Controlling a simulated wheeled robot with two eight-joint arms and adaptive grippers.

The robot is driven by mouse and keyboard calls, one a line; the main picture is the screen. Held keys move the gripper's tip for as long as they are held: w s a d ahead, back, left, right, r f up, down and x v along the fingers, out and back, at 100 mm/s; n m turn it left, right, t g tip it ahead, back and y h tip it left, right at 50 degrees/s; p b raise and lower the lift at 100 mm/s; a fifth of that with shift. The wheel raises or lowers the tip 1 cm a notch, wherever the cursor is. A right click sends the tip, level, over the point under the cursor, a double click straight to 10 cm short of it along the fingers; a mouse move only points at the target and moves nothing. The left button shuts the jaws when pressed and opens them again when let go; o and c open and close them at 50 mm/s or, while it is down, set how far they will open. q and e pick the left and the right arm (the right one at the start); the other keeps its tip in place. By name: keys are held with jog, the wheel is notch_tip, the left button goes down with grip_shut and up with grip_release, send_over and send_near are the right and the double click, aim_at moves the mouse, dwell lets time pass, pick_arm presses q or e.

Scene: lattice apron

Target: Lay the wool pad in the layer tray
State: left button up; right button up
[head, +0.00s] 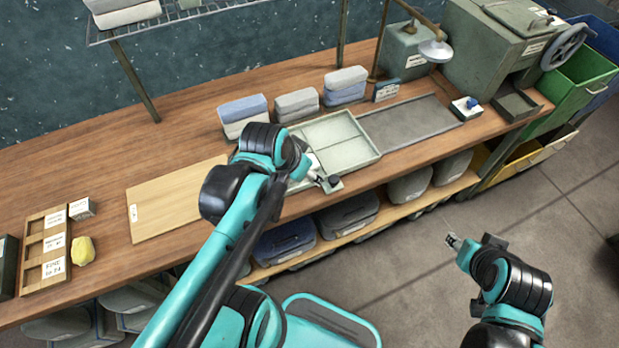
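The pale green tray (352,130), with a divider line across it, lies on the wooden bench and looks like the layer tray; its visible floor is bare. Folded soft pads stand in stacks behind it: a blue-topped stack (243,108), a grey stack (297,102) and a grey-and-blue stack (346,84). I cannot tell which is the wool pad. My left gripper (322,181) is at the tray's front left corner; my arm hides part of that corner. Its fingers are too small to read. My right gripper (453,241) hangs over the floor, away from the bench.
A wooden board (178,203) lies left of my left arm. A labelled wooden rack (44,250) and a yellow lump (83,250) are at far left. A grey mat (410,120) lies right of the tray, before a green machine (500,45). Bins (580,80) stand at right.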

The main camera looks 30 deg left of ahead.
pick_arm(q)
jog(key=s+d+n, duration=0.1)
jog(key=s+d+n+t, duration=0.1)
jog(key=d, duration=0.1)
jog(key=shift+s+r+t, duration=0.1)
jog(key=shift+s+t, duration=0.05)
jog(key=shift+t, duration=0.15)
jog(key=shift+f+b, duration=0.7)
jog(key=shift+f, duration=0.05)
